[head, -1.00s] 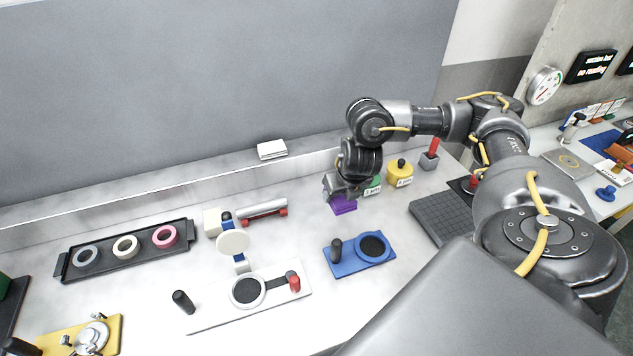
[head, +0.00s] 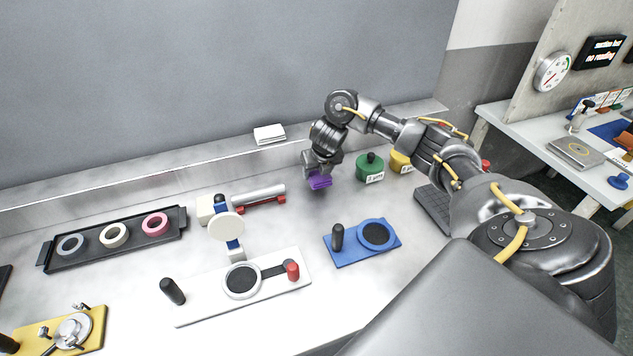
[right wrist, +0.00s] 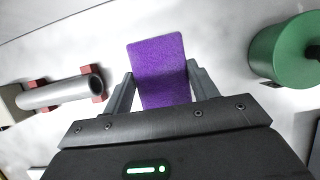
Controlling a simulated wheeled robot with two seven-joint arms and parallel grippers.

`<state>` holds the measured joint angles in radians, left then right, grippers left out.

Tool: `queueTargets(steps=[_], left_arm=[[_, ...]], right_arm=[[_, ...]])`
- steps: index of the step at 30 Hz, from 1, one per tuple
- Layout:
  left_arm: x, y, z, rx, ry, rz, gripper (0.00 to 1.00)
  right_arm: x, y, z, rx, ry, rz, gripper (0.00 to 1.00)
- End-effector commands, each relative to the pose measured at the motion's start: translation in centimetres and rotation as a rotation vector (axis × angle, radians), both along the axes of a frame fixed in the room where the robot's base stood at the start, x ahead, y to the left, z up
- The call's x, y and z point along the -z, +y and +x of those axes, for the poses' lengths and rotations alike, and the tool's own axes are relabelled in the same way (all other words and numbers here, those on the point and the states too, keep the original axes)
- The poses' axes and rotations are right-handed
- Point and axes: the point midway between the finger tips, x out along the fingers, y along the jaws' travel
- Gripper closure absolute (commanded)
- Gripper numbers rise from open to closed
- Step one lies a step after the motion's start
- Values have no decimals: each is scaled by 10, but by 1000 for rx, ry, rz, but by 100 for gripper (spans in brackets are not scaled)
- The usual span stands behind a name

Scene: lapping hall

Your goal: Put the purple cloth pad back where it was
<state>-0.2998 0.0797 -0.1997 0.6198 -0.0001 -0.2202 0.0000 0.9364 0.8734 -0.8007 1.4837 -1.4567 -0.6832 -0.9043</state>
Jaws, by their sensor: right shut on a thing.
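The purple cloth pad (head: 320,182) is held in my right gripper (head: 321,173), near the back of the bench. In the right wrist view the pad (right wrist: 160,72) stands between the two fingers of the gripper (right wrist: 160,92), which are shut on its sides. In the head view the pad appears a little above the bench top, but its exact height is hard to tell. My left gripper is in neither view.
A green pot (head: 370,168) and a yellow pot (head: 400,162) stand right of the pad. A metal cylinder on red rests (head: 262,196) lies to its left. A blue plate (head: 362,242), a white plate (head: 215,307) and a black tray with rings (head: 62,262) are nearer. Bench between is clear.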

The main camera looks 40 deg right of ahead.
Motion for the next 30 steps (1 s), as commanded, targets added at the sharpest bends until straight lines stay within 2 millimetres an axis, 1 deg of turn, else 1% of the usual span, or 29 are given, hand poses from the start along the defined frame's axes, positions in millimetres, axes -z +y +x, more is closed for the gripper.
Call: queueTargets(steps=[5,7,9,12,15,22,26,27,30], left_arm=[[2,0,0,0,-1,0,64],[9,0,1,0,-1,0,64],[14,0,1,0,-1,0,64],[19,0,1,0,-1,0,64],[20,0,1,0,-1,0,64],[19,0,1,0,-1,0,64],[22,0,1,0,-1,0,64],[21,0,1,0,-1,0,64],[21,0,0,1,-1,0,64]], right_arm=[[3,0,3,-1,-1,0,63],[12,0,6,1,2,3,63],[24,0,6,0,4,4,63],[35,0,6,1,2,2,63],[39,-1,6,0,1,1,63],[37,-1,6,-1,0,0,63],[41,-1,6,-1,1,0,63],[40,-1,6,-1,0,0,38],[40,-1,6,-1,0,0,25]])
